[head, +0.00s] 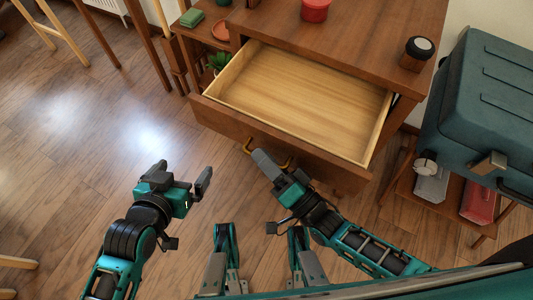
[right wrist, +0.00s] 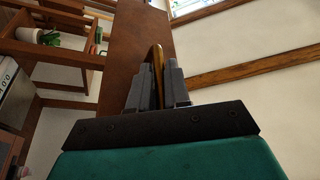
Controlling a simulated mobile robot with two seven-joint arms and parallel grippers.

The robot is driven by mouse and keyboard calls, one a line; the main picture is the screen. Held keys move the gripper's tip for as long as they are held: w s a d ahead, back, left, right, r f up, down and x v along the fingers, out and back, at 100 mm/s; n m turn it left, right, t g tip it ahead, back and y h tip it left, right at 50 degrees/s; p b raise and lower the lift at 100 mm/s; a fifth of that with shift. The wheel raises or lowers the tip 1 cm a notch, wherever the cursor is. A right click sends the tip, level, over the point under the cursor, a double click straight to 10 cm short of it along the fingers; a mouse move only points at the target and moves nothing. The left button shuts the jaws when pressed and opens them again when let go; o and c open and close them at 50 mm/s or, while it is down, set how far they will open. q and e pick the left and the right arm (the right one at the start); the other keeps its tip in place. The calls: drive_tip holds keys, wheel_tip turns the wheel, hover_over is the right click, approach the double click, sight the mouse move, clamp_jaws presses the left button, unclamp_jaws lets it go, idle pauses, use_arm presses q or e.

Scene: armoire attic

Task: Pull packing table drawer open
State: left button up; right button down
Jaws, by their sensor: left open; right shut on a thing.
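The packing table (head: 330,32) is brown wood, and its drawer (head: 300,95) stands pulled well out, showing a bare, empty pale wood inside. A brass handle (head: 248,146) is on the drawer's front, partly hidden by my right gripper. My right gripper (head: 268,160) is at the handle; in the right wrist view its fingers are shut on the handle (right wrist: 157,72). My left gripper (head: 185,180) is open and empty, above the floor to the left of the drawer front and apart from it.
A red container (head: 315,9) and a dark round-topped object (head: 416,52) stand on the tabletop. A large teal case (head: 485,110) stands at right on a low shelf. A small plant (head: 219,62) is left of the drawer. The wooden floor at left is mostly clear.

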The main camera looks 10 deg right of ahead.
drive_tip(key=c, duration=1.4)
unclamp_jaws()
drive_tip(key=shift+c, duration=0.2)
drive_tip(key=shift+s+d, duration=0.1)
drive_tip(key=v, duration=1.2)
drive_tip(key=shift+s+d+f, duration=0.15)
drive_tip(key=shift+s+d, duration=0.05)
drive_tip(key=shift+s, duration=0.1)
drive_tip(key=shift+s, duration=0.1)
